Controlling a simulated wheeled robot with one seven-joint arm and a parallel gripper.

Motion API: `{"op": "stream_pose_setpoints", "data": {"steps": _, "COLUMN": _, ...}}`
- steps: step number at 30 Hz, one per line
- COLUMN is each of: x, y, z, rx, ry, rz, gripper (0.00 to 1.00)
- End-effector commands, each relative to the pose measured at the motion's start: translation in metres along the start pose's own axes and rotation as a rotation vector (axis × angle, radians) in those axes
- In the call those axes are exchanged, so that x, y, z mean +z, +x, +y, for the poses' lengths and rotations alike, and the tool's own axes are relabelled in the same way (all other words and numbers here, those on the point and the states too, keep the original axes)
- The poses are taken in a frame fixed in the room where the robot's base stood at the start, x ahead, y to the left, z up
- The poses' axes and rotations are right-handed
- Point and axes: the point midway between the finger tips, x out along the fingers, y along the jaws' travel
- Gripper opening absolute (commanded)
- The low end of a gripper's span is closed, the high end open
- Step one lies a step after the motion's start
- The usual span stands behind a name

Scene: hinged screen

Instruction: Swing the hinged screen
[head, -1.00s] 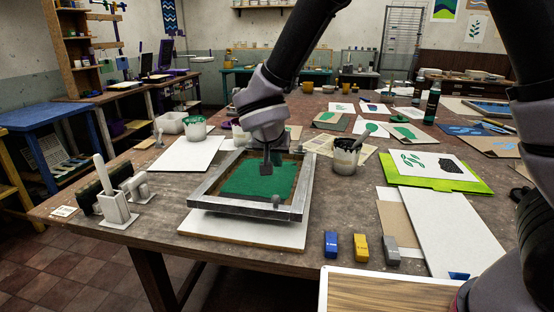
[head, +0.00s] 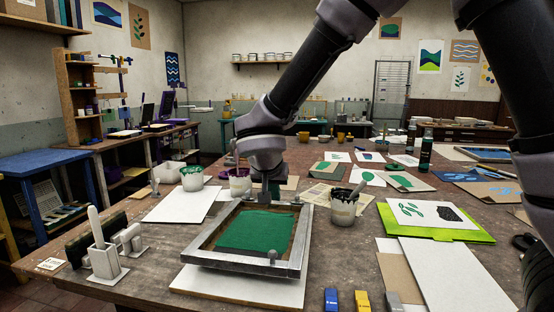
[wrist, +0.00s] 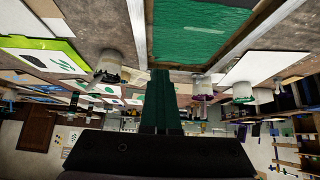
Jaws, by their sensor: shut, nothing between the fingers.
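The hinged screen is a grey metal frame (head: 225,268) around a green mesh (head: 256,230). It lies nearly flat over a white board (head: 240,289) on the table, with a small round knob (head: 273,257) on its near bar. It shows in the wrist view (wrist: 138,30) at the top. My gripper (head: 265,203) is shut and empty, pointing down at the far bar of the frame. I cannot tell whether it touches the bar. In the wrist view the shut fingers (wrist: 160,85) reach toward the frame's edge. The far bar's middle and any hinges there are partly hidden.
Paint pots stand behind the frame on the left (head: 192,178) and at its right (head: 344,206). A white holder (head: 104,260) stands at the left. Small blue (head: 331,299) and yellow (head: 362,300) blocks lie near the front. A green folder (head: 437,220) lies at the right.

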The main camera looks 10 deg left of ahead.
Motion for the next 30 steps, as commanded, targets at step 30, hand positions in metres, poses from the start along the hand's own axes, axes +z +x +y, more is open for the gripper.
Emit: {"op": "stream_pose_setpoints", "data": {"steps": 30, "x": -0.077, "y": -0.047, "z": 0.0, "rx": -0.001, "ry": 0.001, "rz": 0.001, "gripper": 0.0}}
